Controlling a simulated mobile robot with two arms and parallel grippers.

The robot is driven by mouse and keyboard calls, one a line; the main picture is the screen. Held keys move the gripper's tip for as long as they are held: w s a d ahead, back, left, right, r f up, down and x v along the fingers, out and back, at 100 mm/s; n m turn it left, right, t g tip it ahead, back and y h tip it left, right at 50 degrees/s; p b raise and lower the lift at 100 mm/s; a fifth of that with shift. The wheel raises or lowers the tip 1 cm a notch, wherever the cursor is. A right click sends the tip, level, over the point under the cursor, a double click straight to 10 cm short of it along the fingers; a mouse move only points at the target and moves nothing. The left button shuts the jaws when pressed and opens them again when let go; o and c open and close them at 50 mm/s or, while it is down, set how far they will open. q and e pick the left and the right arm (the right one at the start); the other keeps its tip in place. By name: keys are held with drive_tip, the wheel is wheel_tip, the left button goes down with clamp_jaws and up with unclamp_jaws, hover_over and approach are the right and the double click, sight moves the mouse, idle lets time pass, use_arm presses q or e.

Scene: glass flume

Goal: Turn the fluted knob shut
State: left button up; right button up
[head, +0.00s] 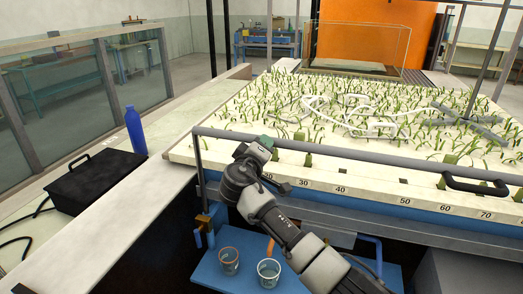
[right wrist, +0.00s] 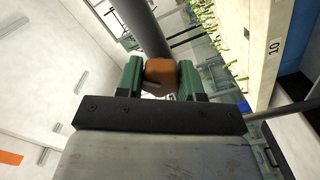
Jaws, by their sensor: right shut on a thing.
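My right gripper (right wrist: 160,84) has green fingers. In the right wrist view they are shut on a brown, faceted knob, the fluted knob (right wrist: 160,72), one finger on each side. A dark grey bar (right wrist: 140,25) runs up behind the knob. In the head view my right arm comes in from the lower right, and its gripper (head: 262,143) is at the flume's near edge, by the low end of the scale. I cannot make out the knob in the head view; the gripper seems to hide it. My left gripper is in neither view.
The flume bed (head: 330,110) with green plants fills the right. A rail (head: 350,152) runs along its front, with a black handle (head: 475,185). Below stand two cups (head: 229,260) (head: 268,272) on a blue surface. A black box (head: 97,180) and blue bottle (head: 135,130) stand left.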

drive_tip(key=n+p, duration=0.1)
drive_tip(key=n, duration=0.3)
drive_tip(key=shift+n, duration=0.3)
drive_tip(key=shift+n+p, duration=1.05)
drive_tip(key=shift+n, duration=1.25)
drive_tip(key=shift+f, duration=0.1)
drive_tip(key=o, duration=0.9)
drive_tip(key=shift+a, duration=0.1)
drive_tip(key=shift+o, duration=0.2)
drive_tip(key=b+v, duration=0.2)
drive_tip(key=v, duration=0.9)
drive_tip(key=shift+b, duration=0.3)
drive_tip(key=shift+w, duration=0.1)
